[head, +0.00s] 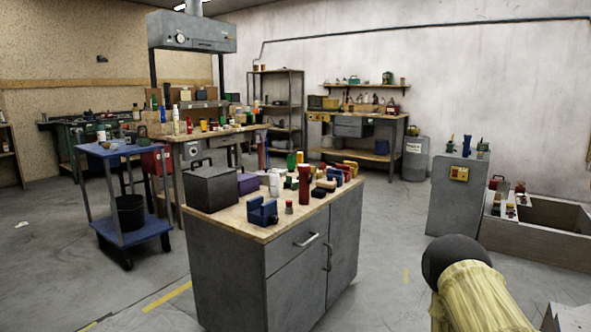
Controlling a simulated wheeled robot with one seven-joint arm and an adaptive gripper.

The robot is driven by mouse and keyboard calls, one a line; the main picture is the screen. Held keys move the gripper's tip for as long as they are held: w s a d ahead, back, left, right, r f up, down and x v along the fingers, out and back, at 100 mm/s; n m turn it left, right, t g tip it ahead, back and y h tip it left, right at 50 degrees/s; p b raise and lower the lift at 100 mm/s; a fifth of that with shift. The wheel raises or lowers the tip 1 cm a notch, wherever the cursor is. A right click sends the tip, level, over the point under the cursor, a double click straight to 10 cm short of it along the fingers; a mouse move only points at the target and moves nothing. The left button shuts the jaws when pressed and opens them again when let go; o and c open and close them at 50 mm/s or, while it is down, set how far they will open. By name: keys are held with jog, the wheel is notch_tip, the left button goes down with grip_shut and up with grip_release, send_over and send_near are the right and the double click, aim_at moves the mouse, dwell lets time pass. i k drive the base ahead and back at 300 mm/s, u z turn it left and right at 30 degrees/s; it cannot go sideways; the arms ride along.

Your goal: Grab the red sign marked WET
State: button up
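I cannot make out any sign with the word WET in the head view. A red panel or box (155,160) with a small pale mark shows at the right side of the blue cart, in front of the long workbench. Its lettering, if any, is too small to read. My gripper is not in view, so its state and what it holds are hidden.
A grey cabinet (231,264) with a wooden top crowded with small items stands in the middle. A blue cart (133,237) holds a black bucket. A grey pedestal (455,200) stands right. Open floor (385,240) lies between cabinet and pedestal.

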aim_at(323, 166)
jog(key=u, duration=0.75)
jog(key=i, duration=1.3)
jog(key=z, duration=0.25)
